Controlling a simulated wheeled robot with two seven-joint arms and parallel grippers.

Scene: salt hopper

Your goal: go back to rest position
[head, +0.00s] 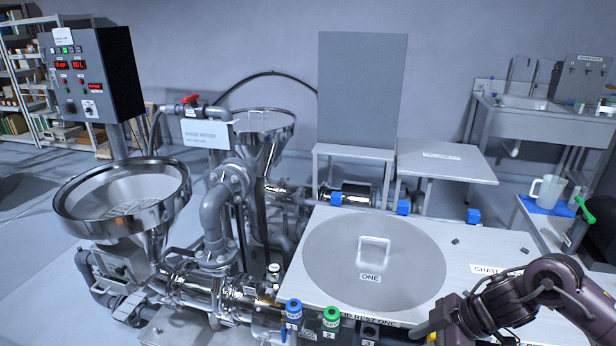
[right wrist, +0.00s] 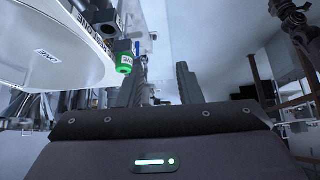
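My right arm comes in from the right edge of the head view, over the front right of the steel table (head: 470,260). Its fingers are hard to make out there at the bottom edge. In the right wrist view my right gripper (right wrist: 158,88) shows two dark fingers standing apart with nothing between them, so it is open and empty. My left gripper is not in the head view. The round grey lid labelled ONE (head: 330,250) lies flat on the table with its handle up. It also shows in the right wrist view (right wrist: 70,60).
A steel hopper (head: 75,205) stands at the left, below a control box (head: 92,75). Blue (head: 293,312) and green (head: 331,318) capped pieces stand at the table's front edge. A jug (head: 547,190) sits on a blue mat at the right. Pipes fill the space left of the table.

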